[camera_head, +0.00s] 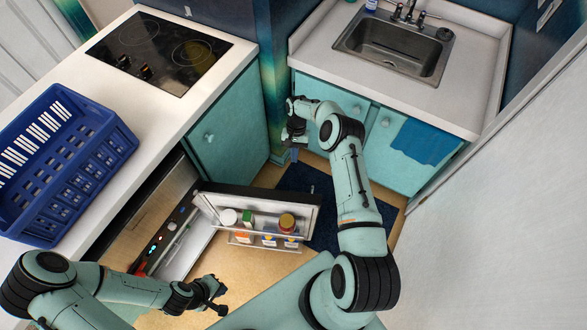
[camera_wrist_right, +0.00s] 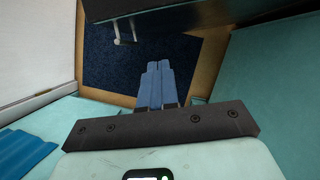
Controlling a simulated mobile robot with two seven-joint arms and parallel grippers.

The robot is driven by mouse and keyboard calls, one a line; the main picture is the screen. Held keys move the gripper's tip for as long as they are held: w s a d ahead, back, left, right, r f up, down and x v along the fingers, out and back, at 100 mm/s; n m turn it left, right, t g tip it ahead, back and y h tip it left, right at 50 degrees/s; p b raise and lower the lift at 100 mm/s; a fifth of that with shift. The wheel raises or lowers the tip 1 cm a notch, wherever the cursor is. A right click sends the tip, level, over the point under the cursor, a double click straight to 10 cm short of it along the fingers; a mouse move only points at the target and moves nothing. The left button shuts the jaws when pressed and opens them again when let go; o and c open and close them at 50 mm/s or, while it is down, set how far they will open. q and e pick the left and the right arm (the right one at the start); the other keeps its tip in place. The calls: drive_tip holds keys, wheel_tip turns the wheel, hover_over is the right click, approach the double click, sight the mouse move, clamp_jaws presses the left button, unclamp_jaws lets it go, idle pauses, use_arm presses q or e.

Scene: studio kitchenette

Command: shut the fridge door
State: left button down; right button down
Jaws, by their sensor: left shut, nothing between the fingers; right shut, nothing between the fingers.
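The fridge (camera_head: 188,248) is under the counter on the left, its lit inside partly visible. Its door (camera_head: 308,199) stands wide open, jutting into the room, with jars and cartons on its inner shelves. In the right wrist view the dark door (camera_wrist_right: 205,10) crosses the top, with a handle (camera_wrist_right: 123,32) on it. My right gripper (camera_head: 295,155) is shut and empty, beyond the door's outer side and apart from it; its blue fingers show in the right wrist view (camera_wrist_right: 159,66). My left gripper (camera_head: 218,302) is shut and empty, low in front of the fridge opening, apart from the door.
A blue basket (camera_head: 62,165) and a cooktop (camera_head: 160,50) are on the left counter. A sink (camera_head: 395,48) is at the back, with a blue towel (camera_head: 425,142) below it. A dark mat (camera_head: 385,212) lies beyond the door. Bare floor (camera_head: 245,262) lies before the fridge.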

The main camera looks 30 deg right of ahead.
drive_tip(key=s+a+f, duration=0.5)
drive_tip(key=f, duration=0.3)
drive_tip(key=shift+s+f, duration=0.15)
drive_tip(key=shift+s, duration=0.2)
